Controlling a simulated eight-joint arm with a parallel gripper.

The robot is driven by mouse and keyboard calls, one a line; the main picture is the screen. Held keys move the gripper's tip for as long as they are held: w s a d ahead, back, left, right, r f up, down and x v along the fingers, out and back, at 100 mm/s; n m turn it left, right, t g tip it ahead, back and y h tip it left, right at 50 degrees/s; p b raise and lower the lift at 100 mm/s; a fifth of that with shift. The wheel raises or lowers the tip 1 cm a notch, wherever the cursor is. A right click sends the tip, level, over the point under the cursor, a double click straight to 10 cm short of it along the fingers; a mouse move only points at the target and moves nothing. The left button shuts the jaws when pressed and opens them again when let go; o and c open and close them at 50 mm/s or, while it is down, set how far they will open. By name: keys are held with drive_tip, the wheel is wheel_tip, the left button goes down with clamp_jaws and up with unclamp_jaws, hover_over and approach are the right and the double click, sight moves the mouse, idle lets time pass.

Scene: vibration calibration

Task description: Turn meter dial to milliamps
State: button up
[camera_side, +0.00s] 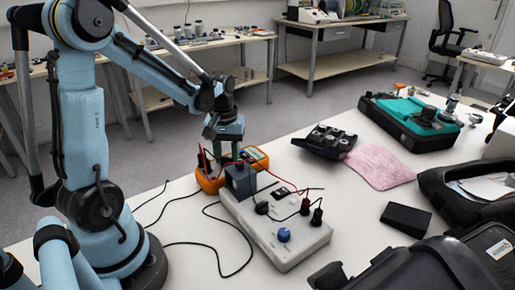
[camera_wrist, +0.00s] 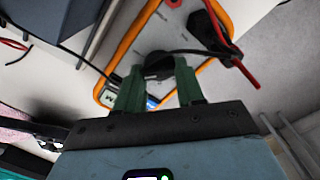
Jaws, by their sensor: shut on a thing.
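The orange-edged multimeter (camera_side: 208,182) lies on the table, left of centre, partly hidden behind my gripper and a dark box. In the wrist view the meter (camera_wrist: 137,30) has a grey face with an orange rim. Its round black dial (camera_wrist: 158,64) sits between the green fingertips of my gripper (camera_wrist: 157,76), which is shut on it. In the side view my gripper (camera_side: 228,152) points down at the meter, and the dial is hidden. The dial's markings and setting cannot be read. Part of the meter's display shows beside the left finger.
A white control box (camera_side: 285,240) with a blue knob (camera_side: 284,235) stands right of the meter. A dark blue-grey box (camera_side: 240,182) is close to my gripper. Red and black leads run around the meter. Open cases and a pink cloth (camera_side: 385,166) lie to the right.

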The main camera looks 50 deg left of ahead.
drive_tip(key=shift+m, duration=0.3)
drive_tip(key=m, duration=0.3)
drive_tip(key=shift+m, duration=0.3)
drive_tip(key=shift+d+m, duration=0.1)
drive_tip(key=shift+m, duration=1.7)
drive_tip(key=o, duration=1)
drive_tip(key=shift+o, duration=0.2)
wheel_tip(320, 180, up, 12)
